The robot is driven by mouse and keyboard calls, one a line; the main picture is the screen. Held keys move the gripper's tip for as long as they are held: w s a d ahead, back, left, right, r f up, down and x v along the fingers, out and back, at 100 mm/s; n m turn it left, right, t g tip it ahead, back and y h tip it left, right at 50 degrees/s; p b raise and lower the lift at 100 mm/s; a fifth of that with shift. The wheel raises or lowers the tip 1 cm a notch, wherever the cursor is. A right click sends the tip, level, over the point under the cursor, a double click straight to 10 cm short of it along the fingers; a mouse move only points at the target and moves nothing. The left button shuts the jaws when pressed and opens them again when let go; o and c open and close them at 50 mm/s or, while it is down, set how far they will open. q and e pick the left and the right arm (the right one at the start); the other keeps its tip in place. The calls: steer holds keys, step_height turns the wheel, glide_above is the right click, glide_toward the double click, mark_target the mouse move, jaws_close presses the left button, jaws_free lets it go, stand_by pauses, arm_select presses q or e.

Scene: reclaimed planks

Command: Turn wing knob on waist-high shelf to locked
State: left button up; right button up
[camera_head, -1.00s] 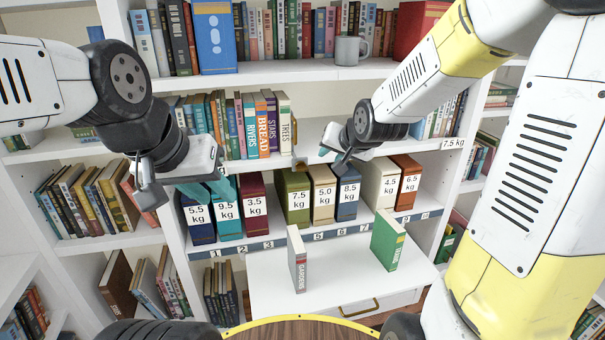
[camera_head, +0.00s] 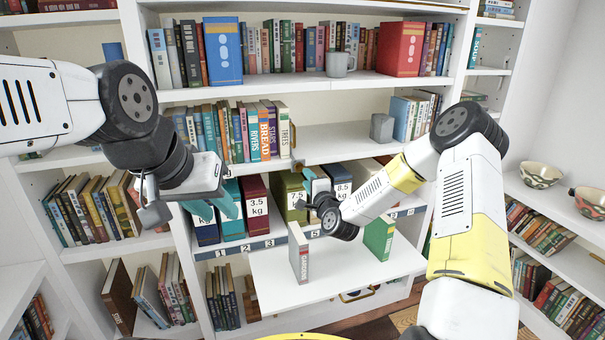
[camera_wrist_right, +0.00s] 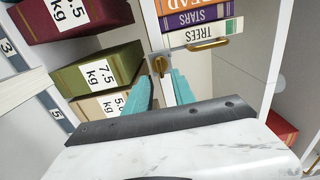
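The brass wing knob (camera_wrist_right: 159,66) sits on a white shelf edge in the right wrist view, below the books and beside the 7.5 kg box. My right gripper (camera_wrist_right: 163,76) points at it with its two teal fingers apart, one on each side of the knob's lower end; I cannot tell whether they touch it. In the head view my right gripper (camera_head: 308,176) is in front of the 7.5 kg box, and the knob is hard to make out. My left gripper (camera_head: 219,214) is open and empty in front of the 9.5 kg box.
Weighted boxes, such as the 7.5 kg box (camera_wrist_right: 100,70), line the shelf below. A white pull-out board (camera_head: 335,280) holds a grey book (camera_head: 299,255) and a green book (camera_head: 379,236).

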mark_target(300, 169)
steer(key=x, duration=0.6)
steer(key=shift+w, duration=0.15)
steer(key=shift+c, duration=0.2)
jaws_close()
